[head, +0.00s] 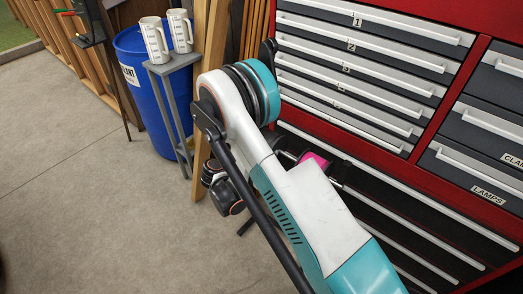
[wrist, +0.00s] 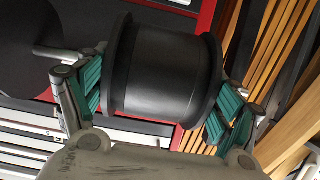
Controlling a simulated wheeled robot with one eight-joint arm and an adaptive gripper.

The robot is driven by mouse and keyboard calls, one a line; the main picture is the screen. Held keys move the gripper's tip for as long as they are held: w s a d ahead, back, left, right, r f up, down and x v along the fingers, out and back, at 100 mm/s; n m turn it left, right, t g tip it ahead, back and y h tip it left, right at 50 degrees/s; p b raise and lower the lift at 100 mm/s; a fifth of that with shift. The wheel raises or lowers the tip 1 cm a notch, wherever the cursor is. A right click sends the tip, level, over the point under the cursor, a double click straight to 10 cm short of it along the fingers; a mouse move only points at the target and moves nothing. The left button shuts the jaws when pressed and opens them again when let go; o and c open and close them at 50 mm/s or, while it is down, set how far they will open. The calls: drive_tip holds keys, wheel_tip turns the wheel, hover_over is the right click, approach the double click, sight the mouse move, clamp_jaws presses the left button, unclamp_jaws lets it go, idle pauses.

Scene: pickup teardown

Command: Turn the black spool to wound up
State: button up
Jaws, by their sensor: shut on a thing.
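The black spool (wrist: 165,65) fills the middle of the wrist view, with a wide rim at each end and a smooth dark barrel. My gripper (wrist: 158,97) has its green ribbed finger pads at the spool's two end rims, one on each side, and is shut on it. I see no thread or cord on the barrel, and no mark that tells how far it is turned. In the head view my arm covers much of the middle, and I cannot make out the spool or the fingers there.
A red tool chest (head: 455,75) with labelled grey drawers stands at the right. A pink thing (head: 314,160) shows beside my arm. Open concrete floor (head: 80,190) lies left.

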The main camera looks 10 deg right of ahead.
drive_tip(key=o, duration=1)
drive_tip(key=shift+f, duration=0.1)
drive_tip(key=shift+a, duration=0.1)
drive_tip(key=v, duration=1.2)
